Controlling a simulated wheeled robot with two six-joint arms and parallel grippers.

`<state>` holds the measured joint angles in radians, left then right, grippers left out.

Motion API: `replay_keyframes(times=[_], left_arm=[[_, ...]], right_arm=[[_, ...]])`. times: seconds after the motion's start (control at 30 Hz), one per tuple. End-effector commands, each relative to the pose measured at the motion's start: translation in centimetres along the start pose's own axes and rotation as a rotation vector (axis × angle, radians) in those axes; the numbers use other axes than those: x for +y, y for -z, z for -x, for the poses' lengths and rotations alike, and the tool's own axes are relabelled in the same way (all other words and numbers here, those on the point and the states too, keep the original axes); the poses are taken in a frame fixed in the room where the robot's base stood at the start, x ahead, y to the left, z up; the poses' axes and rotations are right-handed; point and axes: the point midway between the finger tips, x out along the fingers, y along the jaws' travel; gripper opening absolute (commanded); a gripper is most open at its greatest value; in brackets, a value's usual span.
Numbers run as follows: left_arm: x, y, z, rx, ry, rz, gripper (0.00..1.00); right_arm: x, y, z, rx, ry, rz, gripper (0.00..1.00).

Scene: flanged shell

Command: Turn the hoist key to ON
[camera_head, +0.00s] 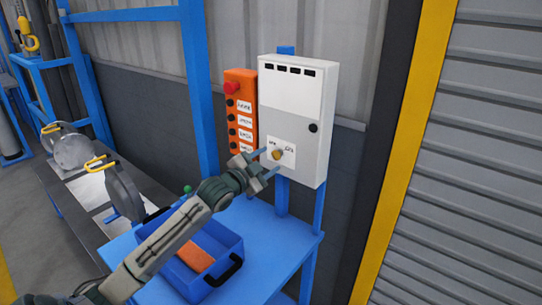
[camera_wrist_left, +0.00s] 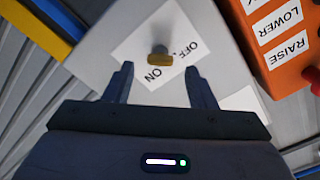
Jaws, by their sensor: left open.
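The hoist key (camera_head: 277,155) is a small brass-yellow knob on the front of the white control box (camera_head: 290,110). It sits on a white label marked OFF and ON. In the left wrist view the key (camera_wrist_left: 160,60) lies ahead of the fingertips, with the words OFF and ON beside it. I cannot tell for sure which word it points at. My left gripper (camera_head: 268,163) is open in front of the key. In the left wrist view its fingers (camera_wrist_left: 160,74) stand either side of the key's line, with nothing between them. My right gripper is not in view.
An orange button pendant (camera_head: 241,115) with a red button hangs just left of the box. Below is a blue table (camera_head: 275,240) with a blue tray (camera_head: 233,250) holding an orange thing. A yellow post and roller shutter stand at the right.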

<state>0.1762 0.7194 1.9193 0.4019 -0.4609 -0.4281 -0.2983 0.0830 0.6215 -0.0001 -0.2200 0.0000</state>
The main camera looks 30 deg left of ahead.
Motion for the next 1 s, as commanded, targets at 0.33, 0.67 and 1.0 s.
replay_keyframes(times=[0.33, 0.67, 1.0], left_arm=[[0.0, 0.0, -2.4, -0.001, 0.000, -0.001, 0.51], [0.0, -0.1, -2.5, -0.001, 0.000, -0.002, 0.35], [0.1, -0.1, -2.5, -0.001, 0.000, -0.008, 0.06]], right_arm=[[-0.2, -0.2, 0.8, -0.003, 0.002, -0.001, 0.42], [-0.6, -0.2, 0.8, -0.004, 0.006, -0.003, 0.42], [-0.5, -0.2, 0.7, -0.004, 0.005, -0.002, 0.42]])
